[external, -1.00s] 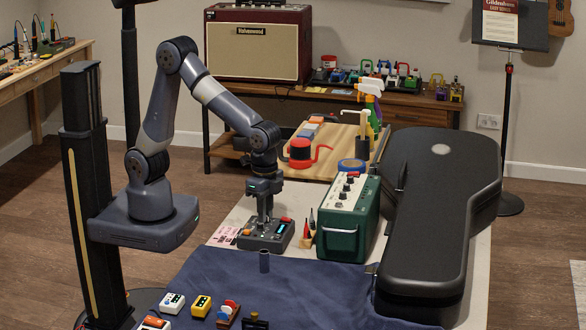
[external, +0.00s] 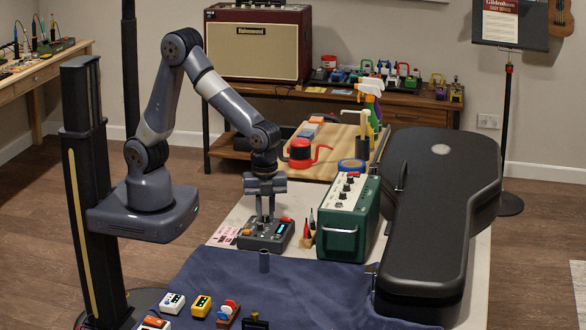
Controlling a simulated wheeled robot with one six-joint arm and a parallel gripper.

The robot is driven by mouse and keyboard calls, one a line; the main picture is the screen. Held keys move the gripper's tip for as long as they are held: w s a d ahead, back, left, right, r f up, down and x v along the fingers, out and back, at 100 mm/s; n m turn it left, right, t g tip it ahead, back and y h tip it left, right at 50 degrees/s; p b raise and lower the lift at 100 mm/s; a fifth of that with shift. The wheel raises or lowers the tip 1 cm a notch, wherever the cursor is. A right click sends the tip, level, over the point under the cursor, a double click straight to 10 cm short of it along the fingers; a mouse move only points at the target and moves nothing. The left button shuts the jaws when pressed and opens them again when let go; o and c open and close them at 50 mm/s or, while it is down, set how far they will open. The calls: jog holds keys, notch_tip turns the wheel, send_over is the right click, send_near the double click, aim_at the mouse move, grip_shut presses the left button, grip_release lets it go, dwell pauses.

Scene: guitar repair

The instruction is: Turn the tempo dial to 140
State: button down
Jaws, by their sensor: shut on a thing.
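A dark grey device (external: 265,237) with a small lit display (external: 281,229) and a red button (external: 286,219) lies at the front left of the pale bench top, by the blue cloth. I cannot read the display. My gripper (external: 265,219) points straight down over the device's left part. Its fingers are shut on the tempo dial there, which they hide almost wholly. The dial's setting cannot be seen.
A green amplifier (external: 342,240) stands close right of the device, with small pointed red and dark items (external: 308,228) between. A black guitar case (external: 430,215) fills the right. Several small pedals (external: 201,306) sit on the blue cloth (external: 300,290).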

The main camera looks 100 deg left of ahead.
aim_at(265, 216)
jog(key=shift+m, duration=0.5)
jog(key=c, duration=1.3)
grip_release()
notch_tip(265, 216, up, 11)
jog(key=shift+f+p, duration=0.1)
jog(key=shift+p, duration=0.6)
